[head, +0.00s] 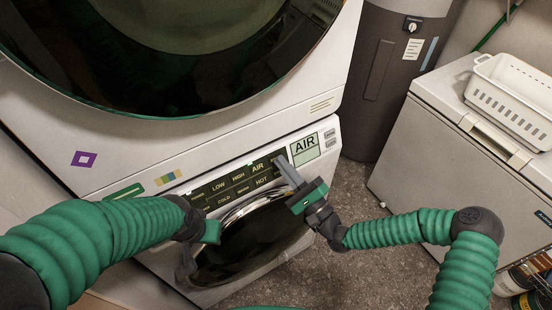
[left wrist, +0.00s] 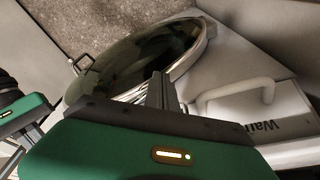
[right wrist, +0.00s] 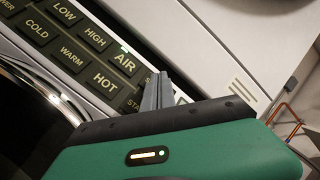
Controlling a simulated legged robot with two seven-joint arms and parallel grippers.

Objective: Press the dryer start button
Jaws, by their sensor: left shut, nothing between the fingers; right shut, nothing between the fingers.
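The lower machine's dark control panel (head: 235,182) has buttons marked LOW, HIGH, AIR, COLD, WARM and HOT. In the right wrist view, a button starting "STA" (right wrist: 131,102) sits below HOT, its right part hidden behind my gripper. My right gripper (head: 285,168) is shut and empty, its fingertips over the panel's right end, beside the AIR display (head: 305,149). It also shows in the right wrist view (right wrist: 156,88); contact cannot be told. My left gripper (left wrist: 158,88) is shut and empty, in front of the lower machine's round door (head: 250,245).
The upper machine's large round door (head: 190,60) is above the panel. A dark grey cylindrical tank (head: 385,90) and a white chest (head: 450,165) with a white basket (head: 515,95) stand at right. Speckled floor (head: 350,195) shows between them.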

